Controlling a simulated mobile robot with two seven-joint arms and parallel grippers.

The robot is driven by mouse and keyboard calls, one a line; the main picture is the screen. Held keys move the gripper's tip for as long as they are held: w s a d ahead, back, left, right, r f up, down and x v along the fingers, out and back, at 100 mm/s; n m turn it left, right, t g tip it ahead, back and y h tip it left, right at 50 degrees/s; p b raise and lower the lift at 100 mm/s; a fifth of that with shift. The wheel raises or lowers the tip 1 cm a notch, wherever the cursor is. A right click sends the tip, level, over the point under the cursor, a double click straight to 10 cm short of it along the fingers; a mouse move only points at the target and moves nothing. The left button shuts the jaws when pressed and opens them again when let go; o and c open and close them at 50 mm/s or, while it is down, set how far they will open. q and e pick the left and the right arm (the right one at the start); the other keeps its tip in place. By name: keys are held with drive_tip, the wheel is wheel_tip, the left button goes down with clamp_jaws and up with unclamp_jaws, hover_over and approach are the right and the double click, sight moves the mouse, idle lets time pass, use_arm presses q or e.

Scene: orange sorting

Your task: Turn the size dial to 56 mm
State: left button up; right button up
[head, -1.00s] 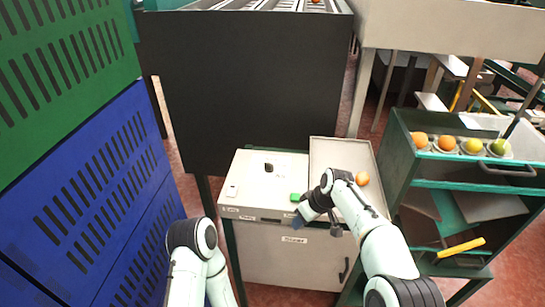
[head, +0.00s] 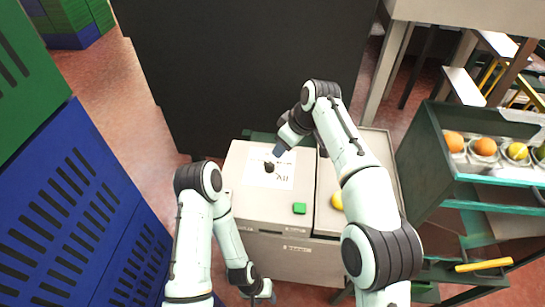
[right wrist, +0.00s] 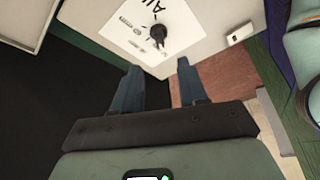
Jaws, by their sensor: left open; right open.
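The size dial is a black knob (head: 269,167) on a white printed plate (head: 284,182) on top of a light grey cabinet (head: 240,190). The printed size marks are too small to read. My right gripper (head: 280,150) is above the far side of the cabinet, close to the dial but apart from it. In the right wrist view its two fingers (right wrist: 158,82) are open and empty, and the knob (right wrist: 158,32) stands beyond the gap between them. My left gripper (head: 263,292) is low in front of the cabinet, open, away from the dial.
A green button (head: 299,208) is on the cabinet top. Right of it is a tray (head: 380,150) with a yellow-orange fruit (head: 337,201), partly behind my right arm. A green rack (head: 440,150) with fruit stands right. Blue crates (head: 80,220) stand left; a dark panel (head: 240,70) rises behind.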

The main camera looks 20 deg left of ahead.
sight(271, 164)
drive_tip(key=x, duration=1.1)
drive_tip(key=shift+w+f, duration=0.1)
drive_tip(key=shift+f, duration=0.2)
drive_tip(key=shift+c, duration=0.3)
clamp_jaws()
